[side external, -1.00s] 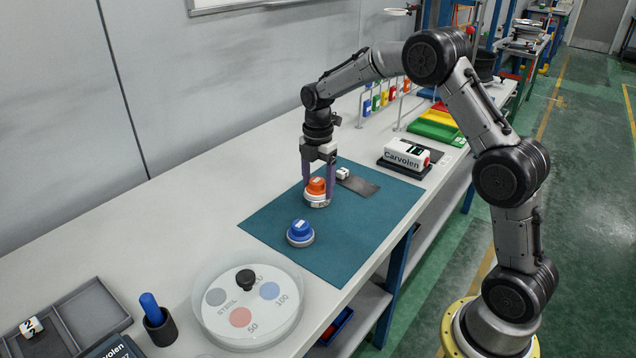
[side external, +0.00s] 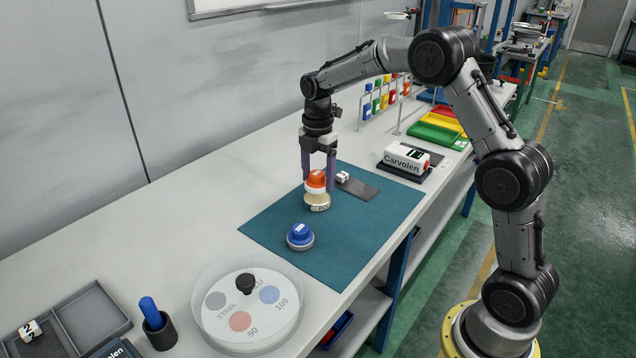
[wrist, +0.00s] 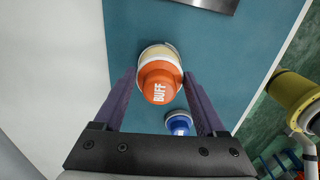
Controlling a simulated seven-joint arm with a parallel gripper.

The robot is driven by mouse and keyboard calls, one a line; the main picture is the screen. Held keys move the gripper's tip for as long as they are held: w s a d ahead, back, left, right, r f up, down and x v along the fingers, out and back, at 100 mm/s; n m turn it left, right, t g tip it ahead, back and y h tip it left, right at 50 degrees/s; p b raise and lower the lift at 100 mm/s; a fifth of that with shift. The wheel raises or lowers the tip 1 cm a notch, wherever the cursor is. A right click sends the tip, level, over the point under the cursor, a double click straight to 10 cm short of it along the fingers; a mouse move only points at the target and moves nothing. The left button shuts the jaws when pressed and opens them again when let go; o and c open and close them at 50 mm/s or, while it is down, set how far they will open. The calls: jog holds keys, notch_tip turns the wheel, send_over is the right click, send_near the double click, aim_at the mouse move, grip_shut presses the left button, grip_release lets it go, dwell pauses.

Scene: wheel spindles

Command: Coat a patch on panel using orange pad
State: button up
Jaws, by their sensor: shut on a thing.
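The orange pad (side external: 316,180), marked BUFF in the wrist view (wrist: 158,84), has an orange knob over a white ring. My gripper (side external: 318,182) is shut on it, one purple finger on each side. The pad is just above a round tan-topped base (side external: 317,202) with a label; whether they still touch is hard to tell. The panel seems to be the dark grey plate (side external: 362,190) lying on the teal mat, behind and right of the gripper. Its edge shows at the top of the wrist view (wrist: 208,3).
A blue pad (side external: 299,232) stands on the teal mat (side external: 345,258) in front. A small white block (side external: 342,177) is at the plate's left end. The Carvolen device (side external: 404,160) is at the right, a round labelled dish (side external: 243,338) at front left. The mat's right side is clear.

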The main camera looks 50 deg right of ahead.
aim_at(318, 172)
jog(key=shift+r, duration=1.95)
